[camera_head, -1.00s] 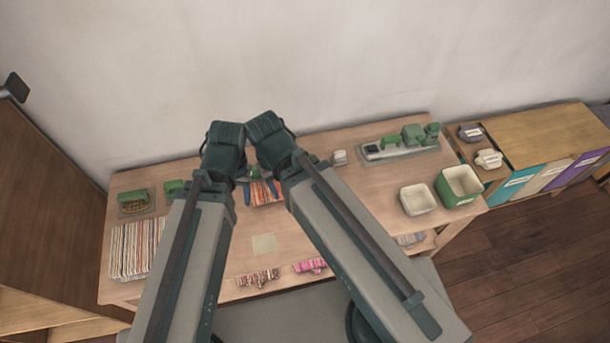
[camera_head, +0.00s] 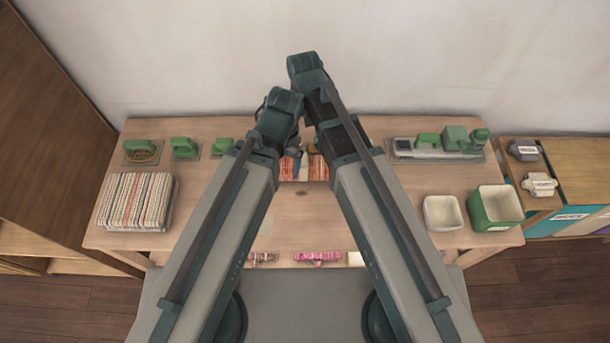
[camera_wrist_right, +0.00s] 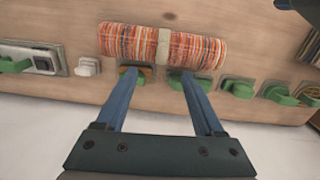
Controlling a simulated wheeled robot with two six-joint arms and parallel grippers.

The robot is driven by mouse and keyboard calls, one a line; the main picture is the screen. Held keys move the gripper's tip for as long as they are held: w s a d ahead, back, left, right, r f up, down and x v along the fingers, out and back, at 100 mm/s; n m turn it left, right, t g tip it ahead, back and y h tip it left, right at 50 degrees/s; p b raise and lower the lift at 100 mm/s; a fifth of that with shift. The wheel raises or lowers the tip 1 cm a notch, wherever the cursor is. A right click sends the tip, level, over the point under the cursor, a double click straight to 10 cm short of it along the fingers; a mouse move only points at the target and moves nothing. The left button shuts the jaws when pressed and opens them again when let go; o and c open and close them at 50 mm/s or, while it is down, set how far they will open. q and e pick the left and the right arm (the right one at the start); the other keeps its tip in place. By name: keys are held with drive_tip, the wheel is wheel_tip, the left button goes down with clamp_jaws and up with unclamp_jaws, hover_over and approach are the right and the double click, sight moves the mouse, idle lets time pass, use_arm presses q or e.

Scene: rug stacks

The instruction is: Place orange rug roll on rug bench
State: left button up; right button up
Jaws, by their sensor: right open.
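The orange rug roll (camera_wrist_right: 128,42), striped orange and white with a beige band, lies across the wooden bench in the right wrist view. In the head view the roll (camera_head: 316,172) shows only partly between my arms. The wooden bench (camera_head: 400,190) fills the middle of the head view. My right gripper (camera_wrist_right: 152,74) is open and empty, its two blue fingers apart and pointing toward the roll, without visible contact. In the head view the right gripper (camera_head: 296,155) shows only as a small part between the arms. My left gripper is hidden behind its arm.
A striped rug stack (camera_head: 138,202) lies at the bench's left. Green-handled tools (camera_head: 183,148) line the back edge. A machine (camera_head: 440,147), a white bin (camera_head: 442,212) and a green bin (camera_head: 495,208) stand at the right. Pink rolls (camera_head: 317,258) show below the front edge.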

drive_tip(key=w+a+f, duration=0.1)
drive_tip(key=w+f, duration=0.1)
drive_tip(key=b, duration=0.9)
hover_over(304, 157)
drive_tip(key=shift+m, duration=0.3)
drive_tip(key=f, duration=0.8)
drive_tip(key=shift+w+a+f, duration=0.15)
drive_tip(key=shift+w+a, duration=0.15)
use_arm(q)
wheel_tip(304, 157, down, 10)
drive_tip(key=shift+f, duration=0.15)
use_arm(e)
drive_tip(key=f+b, duration=0.5)
drive_tip(key=shift+s+d+f, duration=0.1)
drive_tip(key=shift+s+d, duration=0.1)
drive_tip(key=shift+d, duration=0.05)
use_arm(q)
wheel_tip(304, 157, down, 5)
drive_tip(key=shift+f, duration=0.1)
use_arm(e)
clamp_jaws()
